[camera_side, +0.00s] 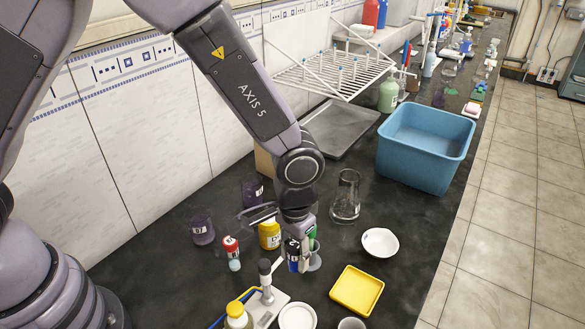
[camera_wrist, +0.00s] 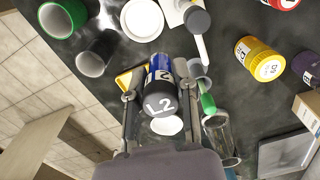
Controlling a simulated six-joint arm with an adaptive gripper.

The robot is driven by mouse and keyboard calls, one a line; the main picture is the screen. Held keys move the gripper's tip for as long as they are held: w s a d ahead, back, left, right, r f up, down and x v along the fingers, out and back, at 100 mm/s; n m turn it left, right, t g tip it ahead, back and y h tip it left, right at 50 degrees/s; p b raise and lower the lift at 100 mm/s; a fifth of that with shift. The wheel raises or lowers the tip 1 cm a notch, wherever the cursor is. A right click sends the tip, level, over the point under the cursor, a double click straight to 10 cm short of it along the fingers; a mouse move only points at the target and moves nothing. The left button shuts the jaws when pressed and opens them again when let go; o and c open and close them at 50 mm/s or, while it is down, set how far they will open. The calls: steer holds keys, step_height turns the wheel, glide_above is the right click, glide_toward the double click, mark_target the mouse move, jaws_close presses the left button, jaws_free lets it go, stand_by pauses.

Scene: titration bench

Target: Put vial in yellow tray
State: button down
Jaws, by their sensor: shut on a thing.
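The yellow tray (camera_side: 357,291) is a shallow square dish lying flat on the black bench, to the right of and nearer than my gripper. In the wrist view only a yellow corner (camera_wrist: 124,79) shows beside the left finger.
A white bowl (camera_side: 380,243) lies behind the tray and a conical flask (camera_side: 345,203) stands behind my gripper. A yellow jar (camera_side: 269,236) and a red-and-white bottle (camera_side: 232,254) stand to the left. A white dish (camera_side: 297,317) is in front. A blue basin (camera_side: 425,150) stands farther back.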

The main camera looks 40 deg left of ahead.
steer(key=w+d+f, duration=0.4)
steer(key=w+d, duration=0.2)
glide_above(357, 292)
steer(key=f, duration=0.5)
steer(key=shift+s+a, duration=0.15)
steer(key=shift+a, duration=0.05)
steer(key=shift+d+f, duration=0.15)
steer(key=shift+f, duration=1.65)
steer(key=shift+f, duration=0.2)
steer(key=c, duration=0.9)
jaws_free()
steer(key=shift+r, duration=0.1)
